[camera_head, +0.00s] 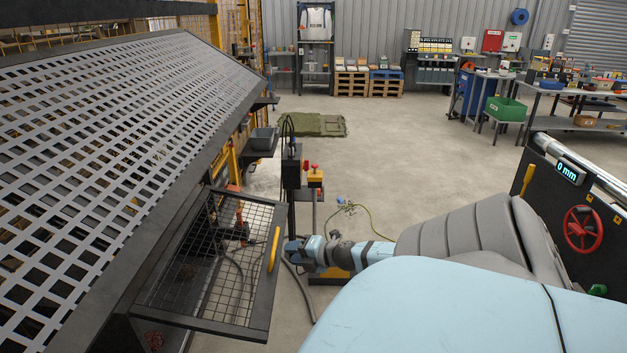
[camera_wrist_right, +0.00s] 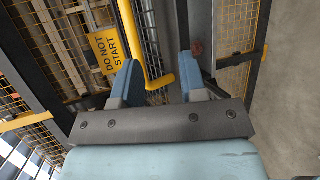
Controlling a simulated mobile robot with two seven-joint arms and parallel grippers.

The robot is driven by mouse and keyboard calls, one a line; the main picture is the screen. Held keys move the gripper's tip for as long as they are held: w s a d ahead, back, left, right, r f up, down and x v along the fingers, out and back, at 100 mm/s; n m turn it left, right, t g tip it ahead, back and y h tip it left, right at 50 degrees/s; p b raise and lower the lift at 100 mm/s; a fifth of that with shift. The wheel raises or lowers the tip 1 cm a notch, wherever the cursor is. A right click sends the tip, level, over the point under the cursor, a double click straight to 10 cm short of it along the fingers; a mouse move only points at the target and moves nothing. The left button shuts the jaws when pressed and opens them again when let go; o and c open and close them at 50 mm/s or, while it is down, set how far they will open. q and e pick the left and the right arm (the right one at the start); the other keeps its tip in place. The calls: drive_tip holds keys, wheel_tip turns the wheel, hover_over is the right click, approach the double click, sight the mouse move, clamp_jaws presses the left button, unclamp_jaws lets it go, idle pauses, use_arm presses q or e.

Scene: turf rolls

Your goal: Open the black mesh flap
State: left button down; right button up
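The black mesh flap (camera_head: 205,268) has a dark frame and wire grid and sits at the lower left, beside the large slotted panel. Its yellow bar handle (camera_head: 274,250) is on the right edge of the frame. My right gripper (camera_head: 290,250) is just right of the handle. In the right wrist view my right gripper (camera_wrist_right: 160,80) is open, with the yellow handle (camera_wrist_right: 138,45) passing between its two blue-grey fingers. I cannot tell whether either finger touches it. My left gripper is not in view.
The large slotted panel (camera_head: 110,130) slopes along the left. A black post with a red-and-yellow switch box (camera_head: 314,177) stands beyond my right gripper, with hoses on the floor. A machine with a red handwheel (camera_head: 582,229) is at right. The middle floor is clear.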

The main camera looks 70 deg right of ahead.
drive_tip(key=v, duration=0.6)
drive_tip(key=shift+s+r, duration=0.15)
drive_tip(key=shift+s, duration=0.05)
